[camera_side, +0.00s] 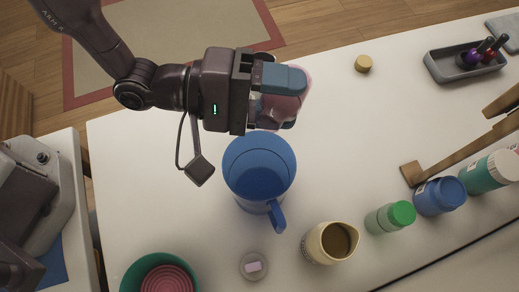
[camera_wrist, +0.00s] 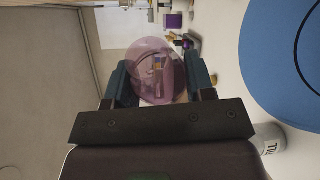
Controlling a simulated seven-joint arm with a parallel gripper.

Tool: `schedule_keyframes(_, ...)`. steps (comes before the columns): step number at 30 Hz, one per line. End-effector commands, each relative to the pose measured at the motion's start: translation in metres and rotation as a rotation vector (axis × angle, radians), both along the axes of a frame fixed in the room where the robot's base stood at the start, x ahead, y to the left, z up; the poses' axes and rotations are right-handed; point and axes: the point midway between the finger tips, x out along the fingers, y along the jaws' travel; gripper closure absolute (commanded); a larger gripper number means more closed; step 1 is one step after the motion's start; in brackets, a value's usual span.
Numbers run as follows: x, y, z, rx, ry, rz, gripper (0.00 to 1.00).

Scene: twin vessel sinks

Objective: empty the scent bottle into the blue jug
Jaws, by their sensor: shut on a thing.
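The scent bottle is a rounded, see-through pink bottle (camera_side: 283,107), held between the blue-grey fingers of my gripper (camera_side: 280,93). In the wrist view the bottle (camera_wrist: 158,72) fills the space between the two fingertips (camera_wrist: 158,84). The fingers hide much of it in the side view, and I cannot tell its exact tilt or where its mouth points. The blue jug (camera_side: 259,165) stands upright on the counter, its handle toward the bottom of the side view. My gripper is just above the jug in that picture. Part of the jug (camera_wrist: 285,60) shows at the wrist view's right.
A gold cap (camera_side: 363,63) lies on the white counter. A cream pitcher (camera_side: 331,242), green-capped bottle (camera_side: 390,217) and blue-capped bottle (camera_side: 440,196) stand right of the jug. A small round dish (camera_side: 254,266) and green bowl (camera_side: 131,272) are below. A grey tray (camera_side: 464,62) holds small bottles.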

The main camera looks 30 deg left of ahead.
Motion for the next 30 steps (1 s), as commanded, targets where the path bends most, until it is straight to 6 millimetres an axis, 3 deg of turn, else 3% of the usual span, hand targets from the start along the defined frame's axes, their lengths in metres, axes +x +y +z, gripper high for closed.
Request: schedule_keyframes(30,-0.0069,-0.0003,-0.0005,-0.002,-0.138,0.000,0.77)
